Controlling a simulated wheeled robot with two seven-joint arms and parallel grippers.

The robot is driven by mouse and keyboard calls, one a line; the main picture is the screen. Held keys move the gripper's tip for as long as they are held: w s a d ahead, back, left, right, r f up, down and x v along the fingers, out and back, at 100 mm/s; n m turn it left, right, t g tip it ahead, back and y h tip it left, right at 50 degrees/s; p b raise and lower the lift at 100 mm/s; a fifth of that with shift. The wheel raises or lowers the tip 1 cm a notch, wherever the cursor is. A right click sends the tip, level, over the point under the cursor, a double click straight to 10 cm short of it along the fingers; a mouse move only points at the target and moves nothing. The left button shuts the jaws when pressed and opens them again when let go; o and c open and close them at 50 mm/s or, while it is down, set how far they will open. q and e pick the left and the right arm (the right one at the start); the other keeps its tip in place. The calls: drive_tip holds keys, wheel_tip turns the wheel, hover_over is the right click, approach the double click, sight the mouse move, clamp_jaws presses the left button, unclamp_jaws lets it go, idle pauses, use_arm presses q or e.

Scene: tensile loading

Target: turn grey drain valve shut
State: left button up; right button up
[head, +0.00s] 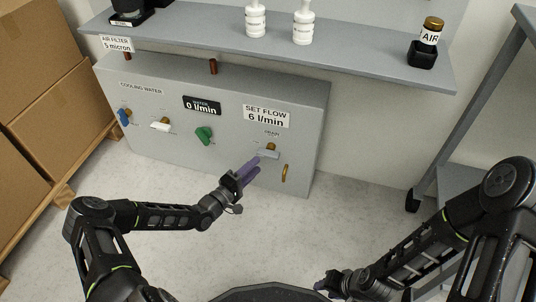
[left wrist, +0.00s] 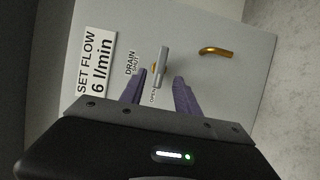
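The grey drain valve (head: 268,154) is a small grey lever on a brass stem, low on the right part of the grey panel (head: 190,165). In the head view it lies about level. The left wrist view shows the same grey lever (left wrist: 162,66) beside the DRAIN label, with SHUT and OPEN marks. My left gripper (head: 254,168) is just in front of it, with purple fingers apart. In the left wrist view the open fingers (left wrist: 160,82) straddle the lever's near end; contact cannot be told. My right gripper (head: 328,282) is low, far from the panel, its fingers hardly visible.
A brass outlet pipe (head: 284,173) sticks out right of the valve. A green handle (head: 204,135), a white handle (head: 160,127) and a blue handle (head: 123,117) sit farther left. A grey shelf (head: 380,72) overhangs the panel. Cardboard boxes (head: 45,120) stand left; floor in front is clear.

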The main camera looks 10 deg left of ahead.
sight(266, 157)
use_arm(q)
drive_tip(key=b+x, duration=0.2)
drive_tip(key=x, duration=0.5)
drive_tip(key=shift+d+f, duration=0.1)
drive_tip(key=shift+w+d, duration=0.15)
drive_tip(key=shift+w, duration=0.25)
drive_tip(key=shift+c, duration=0.4)
clamp_jaws()
